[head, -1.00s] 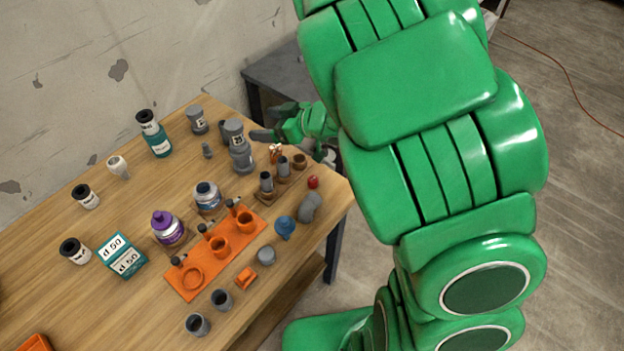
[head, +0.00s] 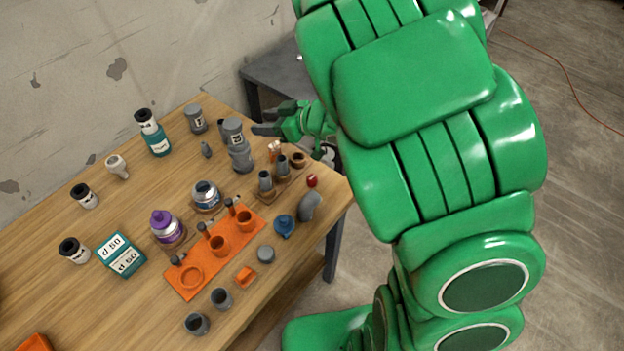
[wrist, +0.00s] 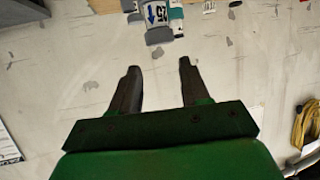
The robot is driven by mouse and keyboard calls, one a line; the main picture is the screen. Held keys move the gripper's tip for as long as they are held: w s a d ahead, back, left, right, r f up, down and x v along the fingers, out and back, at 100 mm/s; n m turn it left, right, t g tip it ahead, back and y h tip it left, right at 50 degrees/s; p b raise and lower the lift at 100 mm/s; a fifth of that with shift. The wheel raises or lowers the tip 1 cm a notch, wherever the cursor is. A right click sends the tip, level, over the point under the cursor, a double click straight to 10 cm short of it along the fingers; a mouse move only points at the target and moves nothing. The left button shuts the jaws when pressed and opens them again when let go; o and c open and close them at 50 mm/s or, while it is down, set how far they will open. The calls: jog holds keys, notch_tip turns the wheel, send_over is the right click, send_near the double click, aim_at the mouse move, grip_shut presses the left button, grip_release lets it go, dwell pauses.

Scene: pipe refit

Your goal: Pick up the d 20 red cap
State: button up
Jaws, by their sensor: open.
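The small red cap (head: 312,180) sits near the right edge of the wooden table in the head view, to the right of a small wooden rack of grey fittings. My gripper (head: 262,129) is above the far right part of the table, behind and left of the cap and apart from it. In the wrist view my gripper (wrist: 156,76) is open, with nothing between its two dark fingers. The red cap does not show in the wrist view.
Close to the cap are the wooden rack (head: 290,183), a grey elbow (head: 310,206) and a blue cap-like piece (head: 284,226). A tall grey fitting (head: 238,146) stands near my gripper. An orange holder (head: 214,254) and several bottles fill the table's middle.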

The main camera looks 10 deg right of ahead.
notch_tip(320, 180, up, 5)
jog(key=w+d+m+t+h, duration=0.3)
jog(key=w+d, duration=0.3)
jog(key=w, duration=0.1)
jog(key=w+d+f+m+t+h, duration=0.1)
jog(key=w+d+f+m+h, duration=0.2)
jog(key=d+m, duration=0.5)
jog(key=w+d+m+h, duration=0.25)
jog(key=d+h, duration=0.25)
jog(key=d, duration=0.6)
jog(key=s+d+f+m+g, duration=0.6)
jog(key=s+d+f+m, duration=0.1)
jog(key=s+f+m, duration=0.25)
jog(key=s+a+r+m+g+y, duration=0.35)
jog(key=s+a+m+y, duration=0.35)
jog(key=a, duration=0.4)
jog(key=a+r+m+y, duration=0.1)
jog(key=a+r+y, duration=0.4)
jog(key=r, duration=0.4)
send_near(315, 177)
jog(key=a, duration=0.1)
jog(key=a+f, duration=0.1)
jog(key=a, duration=0.1)
jog(key=shift+w+f+y, duration=0.25)
jog(key=shift+f+y, duration=0.15)
jog(key=shift+x, duration=3.85)
jog(key=shift+s, duration=0.1)
